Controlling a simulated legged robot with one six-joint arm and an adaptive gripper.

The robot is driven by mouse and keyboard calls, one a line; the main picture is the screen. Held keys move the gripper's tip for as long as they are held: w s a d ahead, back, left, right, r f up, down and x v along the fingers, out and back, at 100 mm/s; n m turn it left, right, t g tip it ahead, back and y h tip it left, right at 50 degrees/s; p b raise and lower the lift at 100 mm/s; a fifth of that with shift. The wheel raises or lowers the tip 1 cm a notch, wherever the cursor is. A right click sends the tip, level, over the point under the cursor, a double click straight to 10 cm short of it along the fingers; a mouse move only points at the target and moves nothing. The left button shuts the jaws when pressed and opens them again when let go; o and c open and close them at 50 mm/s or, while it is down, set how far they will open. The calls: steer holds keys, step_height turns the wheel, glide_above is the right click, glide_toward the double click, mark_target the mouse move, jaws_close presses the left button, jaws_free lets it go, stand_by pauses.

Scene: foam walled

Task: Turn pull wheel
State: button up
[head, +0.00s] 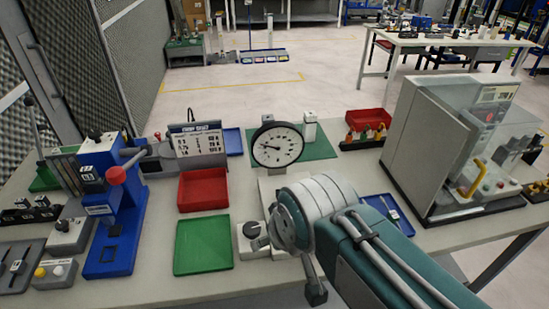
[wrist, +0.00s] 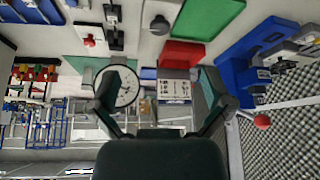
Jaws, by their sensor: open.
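No part is clearly recognisable as the pull wheel. A blue press (head: 117,220) stands on the left of the bench, with a red-ended lever (head: 117,175). In the wrist view, which is upside down, the blue press (wrist: 250,62) and a red ball (wrist: 262,121) on a rod are at the right, outside my fingers. A small box with a round dark knob (head: 253,229) sits mid-bench. My gripper (wrist: 163,76) is open with nothing between its fingers.
A round dial gauge (head: 277,146) stands behind my wrist. A red tray (head: 203,190) and a green tray (head: 203,245) lie right of the press. A printed board (head: 198,143) stands behind them. A clear-covered machine (head: 450,150) stands at the right.

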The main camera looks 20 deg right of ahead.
steer(key=w+f+g, duration=0.1)
steer(key=w+g, duration=0.2)
steer(key=w, duration=0.4)
steer(key=m+g, duration=0.1)
steer(key=g, duration=0.2)
glide_toward(251, 228)
steer(key=shift+m, duration=0.3)
step_height(251, 228, down, 10)
steer(key=shift+s+f, duration=0.1)
steer(key=shift+f, duration=0.05)
steer(key=c, duration=1.1)
